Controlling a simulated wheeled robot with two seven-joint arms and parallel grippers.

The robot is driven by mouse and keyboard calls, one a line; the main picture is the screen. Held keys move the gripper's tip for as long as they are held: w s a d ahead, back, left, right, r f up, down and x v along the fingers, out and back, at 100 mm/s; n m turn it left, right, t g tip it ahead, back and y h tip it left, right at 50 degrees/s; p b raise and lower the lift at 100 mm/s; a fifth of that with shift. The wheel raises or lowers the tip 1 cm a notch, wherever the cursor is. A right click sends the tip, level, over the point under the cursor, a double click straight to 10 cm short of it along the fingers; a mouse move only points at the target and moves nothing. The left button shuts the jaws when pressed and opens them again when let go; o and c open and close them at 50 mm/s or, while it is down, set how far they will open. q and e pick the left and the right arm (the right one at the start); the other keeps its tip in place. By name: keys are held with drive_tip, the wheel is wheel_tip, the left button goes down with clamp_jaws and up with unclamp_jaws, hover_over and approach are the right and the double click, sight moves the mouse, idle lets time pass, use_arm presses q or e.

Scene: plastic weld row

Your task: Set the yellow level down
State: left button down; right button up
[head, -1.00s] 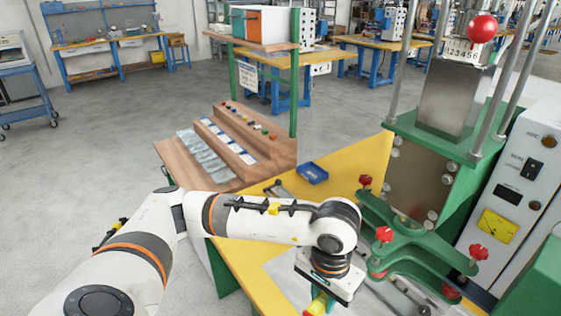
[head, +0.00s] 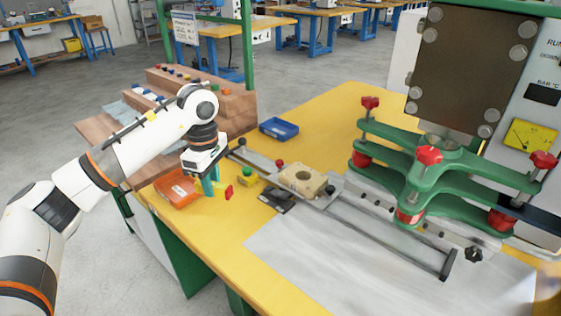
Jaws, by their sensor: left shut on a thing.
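My left gripper (head: 211,182) points down over the yellow table (head: 330,118), close above the orange bin's right side. Its teal fingers are shut on the yellow level (head: 221,187). Little of the level shows, since the fingers cover part of it and its colour blends with the table. A small red piece (head: 229,192) shows just right of the fingers; I cannot tell whether it belongs to the level. I cannot tell whether the level touches the table. My right gripper is out of view.
An orange bin (head: 174,190) is beside the gripper. A small yellow block with a green top (head: 246,179) and a slide with a tan block (head: 303,180) lie to the right. A blue bin (head: 279,128) stands behind. The green press clamp (head: 437,160) stands at right.

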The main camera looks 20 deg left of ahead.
sight(219, 222)
use_arm(q)
wheel_tip(219, 222, down, 10)
drive_tip(key=shift+r, duration=0.1)
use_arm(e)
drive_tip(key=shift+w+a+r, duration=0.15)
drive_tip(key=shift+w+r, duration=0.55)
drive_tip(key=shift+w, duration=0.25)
use_arm(q)
drive_tip(key=shift+b, duration=0.3)
drive_tip(key=c, duration=1.2)
unclamp_jaws()
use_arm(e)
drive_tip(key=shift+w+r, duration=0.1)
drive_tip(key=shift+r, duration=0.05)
use_arm(q)
wheel_tip(219, 222, up, 12)
drive_tip(key=shift+f+p, duration=0.2)
drive_tip(key=shift+p, duration=0.25)
drive_tip(key=shift+r, duration=0.2)
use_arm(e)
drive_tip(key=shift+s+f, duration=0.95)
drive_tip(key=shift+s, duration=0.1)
